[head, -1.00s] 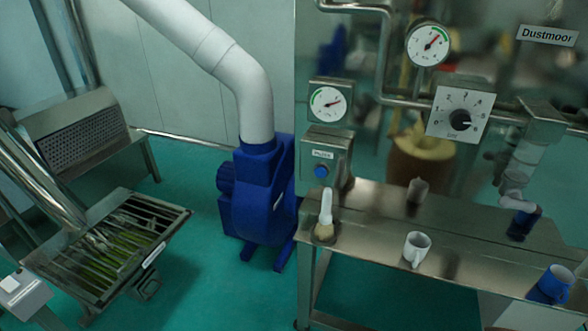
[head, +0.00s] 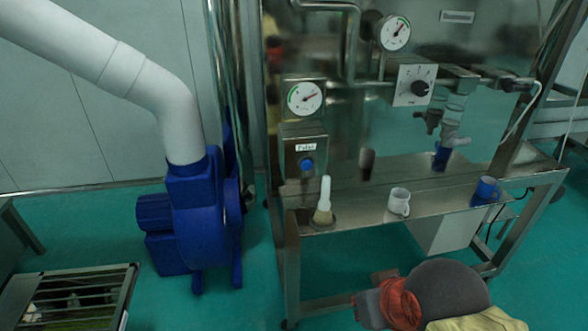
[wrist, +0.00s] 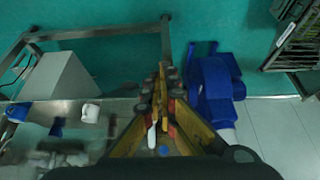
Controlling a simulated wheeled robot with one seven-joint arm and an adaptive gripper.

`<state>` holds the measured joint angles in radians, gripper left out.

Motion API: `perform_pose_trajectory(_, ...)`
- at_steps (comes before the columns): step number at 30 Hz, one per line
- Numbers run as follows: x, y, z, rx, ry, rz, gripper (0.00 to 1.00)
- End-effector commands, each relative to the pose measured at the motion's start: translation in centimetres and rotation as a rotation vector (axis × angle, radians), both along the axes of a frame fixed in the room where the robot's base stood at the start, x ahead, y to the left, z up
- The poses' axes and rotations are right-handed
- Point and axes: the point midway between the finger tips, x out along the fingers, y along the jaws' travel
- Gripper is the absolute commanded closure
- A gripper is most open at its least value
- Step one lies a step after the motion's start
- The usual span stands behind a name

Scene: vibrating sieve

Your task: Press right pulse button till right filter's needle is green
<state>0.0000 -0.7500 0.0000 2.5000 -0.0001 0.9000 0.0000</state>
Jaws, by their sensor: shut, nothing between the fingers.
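The grey pulse box (head: 291,157) on the steel cabinet's front left bears a blue button (head: 307,165) under a small label, likely reading "Pulse". The round gauge (head: 304,98) above it has a green arc at left; its needle points right, slightly up, off the green. Whether this is the right filter cannot be told. The wrist view shows my gripper (wrist: 162,75) with yellow-and-dark fingers shut and empty. The blue button also shows low in that view (wrist: 164,150), past the fingers and apart from the fingertips.
A brush (head: 323,205) stands on the steel shelf below the button. A white mug (head: 399,202) and a blue mug (head: 487,190) stand farther right. A second gauge (head: 395,33) and a dial (head: 414,86) are higher up. A blue blower (head: 190,215) stands left.

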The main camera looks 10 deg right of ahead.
Motion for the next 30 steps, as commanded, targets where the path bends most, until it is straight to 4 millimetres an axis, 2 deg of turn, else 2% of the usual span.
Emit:
perform_pose_trajectory(8, 0.1, 0.0, 0.1, 0.0, 0.0, -0.002, 1.0)
perform_pose_trajectory(11, 1.2, -0.4, 0.9, 0.0, -0.007, -0.03, 1.0)
perform_pose_trajectory(13, 2.9, -1.1, 1.9, -0.001, -0.018, -0.075, 1.0)
perform_pose_trajectory(17, 8.3, -3.0, 4.6, 0.01, -0.067, -0.202, 1.0)
perform_pose_trajectory(22, 16.9, -5.3, 7.1, 0.063, -0.16, -0.364, 1.0)
perform_pose_trajectory(26, 22.8, -6.1, 7.6, 0.144, -0.222, -0.453, 1.0)
perform_pose_trajectory(30, 28.2, -5.9, 6.9, 0.273, -0.265, -0.522, 1.0)
